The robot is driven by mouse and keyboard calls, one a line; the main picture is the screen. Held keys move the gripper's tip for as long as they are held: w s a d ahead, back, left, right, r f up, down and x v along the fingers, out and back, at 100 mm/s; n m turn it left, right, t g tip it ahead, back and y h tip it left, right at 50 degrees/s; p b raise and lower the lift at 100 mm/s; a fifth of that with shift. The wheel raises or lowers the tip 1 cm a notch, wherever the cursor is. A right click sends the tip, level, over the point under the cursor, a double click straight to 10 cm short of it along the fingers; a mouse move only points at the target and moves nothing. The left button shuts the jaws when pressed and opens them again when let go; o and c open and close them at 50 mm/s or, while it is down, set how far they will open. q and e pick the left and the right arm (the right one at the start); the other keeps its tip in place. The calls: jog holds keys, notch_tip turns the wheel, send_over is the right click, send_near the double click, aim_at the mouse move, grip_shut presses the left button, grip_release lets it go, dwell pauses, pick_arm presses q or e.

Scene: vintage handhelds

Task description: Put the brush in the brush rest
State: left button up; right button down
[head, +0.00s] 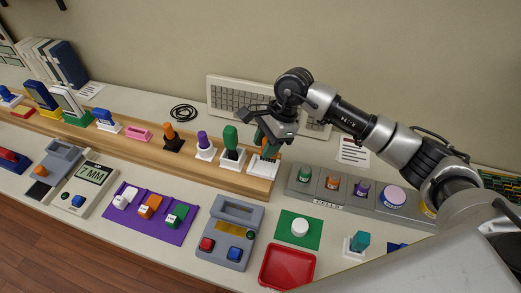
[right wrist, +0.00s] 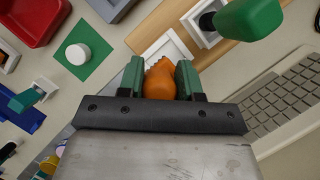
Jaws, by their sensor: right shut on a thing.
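My right gripper (head: 266,140) is shut on the orange brush (right wrist: 160,82), between its green finger pads, at the right end of the wooden shelf. In the right wrist view my gripper (right wrist: 160,84) has the rounded orange end towards the camera. A white rest (head: 263,165) stands just below the gripper on the shelf; it also shows behind the brush in the right wrist view (right wrist: 170,46). The brush's lower end overlaps the rest, and I cannot tell whether it touches or sits inside. My left gripper is not in view.
A green-handled tool (head: 230,138) stands in its holder just left of the brush. A keyboard (head: 228,92) lies behind. A grey strip of round pots (head: 345,200) is to the right. A red tray (head: 287,268) and green mat (head: 292,241) lie in front.

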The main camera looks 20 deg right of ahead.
jog(key=shift+w+a+f, duration=0.45)
jog(key=shift+w, duration=0.15)
notch_tip(320, 180, down, 4)
jog(key=shift+r+p, duration=0.15)
jog(key=shift+p, duration=0.4)
jog(key=shift+f, duration=0.2)
jog(key=shift+f+b, duration=0.2)
jog(key=shift+b, duration=0.1)
jog(key=c, duration=0.8)
grip_release()
jog(key=shift+r, duration=0.1)
jog(key=shift+o, duration=0.2)
jog(key=shift+r+p, duration=0.15)
jog(key=shift+p, duration=0.15)
jog(key=b+v, duration=0.2)
jog(key=v, duration=1)
